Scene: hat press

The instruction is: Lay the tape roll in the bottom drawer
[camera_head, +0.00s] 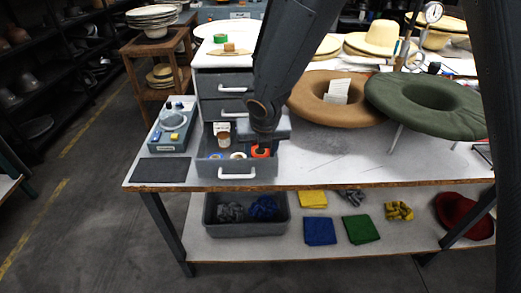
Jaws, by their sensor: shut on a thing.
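The bottom drawer (208,171) of the grey drawer unit is pulled open toward me. My gripper (262,143) points down at the right side of this open drawer. It is shut on an orange roll (261,152), which I take for the tape roll. The roll is low in the drawer area; I cannot tell whether it touches the floor of the drawer. Also in the drawer are a white cup-like container (222,129), a blue ring (216,156) and a white ring (238,155). My arm hides the drawer's right rear part.
A green roll (221,38) stands on the unit's top. A grey control box (172,128) and dark mat (160,170) lie left. The bench front right is clear.

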